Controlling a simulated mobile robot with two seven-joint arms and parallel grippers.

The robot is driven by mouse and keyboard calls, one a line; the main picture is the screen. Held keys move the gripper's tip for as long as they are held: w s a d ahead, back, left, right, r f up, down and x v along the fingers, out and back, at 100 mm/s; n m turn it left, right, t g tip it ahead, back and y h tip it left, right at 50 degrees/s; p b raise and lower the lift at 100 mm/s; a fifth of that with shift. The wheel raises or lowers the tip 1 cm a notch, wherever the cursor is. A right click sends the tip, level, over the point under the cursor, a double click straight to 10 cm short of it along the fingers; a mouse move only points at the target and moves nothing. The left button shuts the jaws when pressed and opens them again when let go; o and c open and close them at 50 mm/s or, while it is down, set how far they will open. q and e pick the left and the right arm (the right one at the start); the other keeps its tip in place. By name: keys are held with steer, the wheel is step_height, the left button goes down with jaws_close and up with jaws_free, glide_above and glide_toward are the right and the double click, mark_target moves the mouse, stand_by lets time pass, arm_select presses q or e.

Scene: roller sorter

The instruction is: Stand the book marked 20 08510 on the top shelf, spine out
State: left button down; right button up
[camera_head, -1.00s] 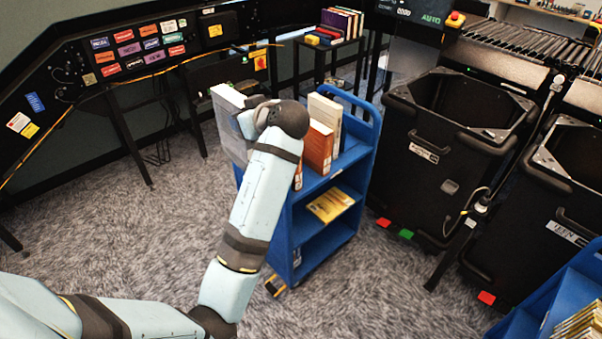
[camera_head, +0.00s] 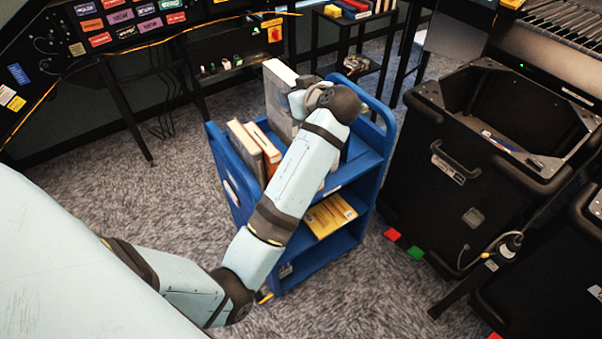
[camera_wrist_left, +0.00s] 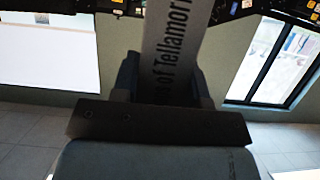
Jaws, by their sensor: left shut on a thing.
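My left gripper (camera_head: 298,104) is shut on a grey book (camera_head: 277,92) with pale page edges. It holds the book roughly upright over the top shelf of the blue cart (camera_head: 366,160). My wrist and forearm hide part of the book and the fingers in the head view. In the left wrist view the book (camera_wrist_left: 175,35) shows dark lettering reading "of Tellamor…", between the gripper's fingers (camera_wrist_left: 165,82). The mark 20 08510 is not legible. Whether the book touches the shelf is hidden. My right gripper is not in view.
A beige book (camera_head: 243,146) and an orange-brown book (camera_head: 264,147) stand at the cart's left end. A yellow book (camera_head: 330,217) lies on a lower shelf. A black bin (camera_head: 455,190) stands close on the right. Carpet is clear at the left.

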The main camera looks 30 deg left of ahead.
arm_select(q)
steer(key=f, duration=0.5)
steer(key=f+p, duration=0.1)
steer(key=f, duration=1)
steer(key=shift+s+f, duration=0.35)
steer(key=shift+s, duration=0.05)
step_height(320, 180, down, 4)
steer(key=shift+f+p, duration=0.15)
steer(key=shift+p, duration=0.2)
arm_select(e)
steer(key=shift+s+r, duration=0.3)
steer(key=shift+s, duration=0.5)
arm_select(q)
steer(key=shift+f, duration=0.1)
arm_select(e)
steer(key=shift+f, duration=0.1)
arm_select(q)
steer(key=c, duration=0.6)
jaws_free()
steer(key=shift+c, duration=0.2)
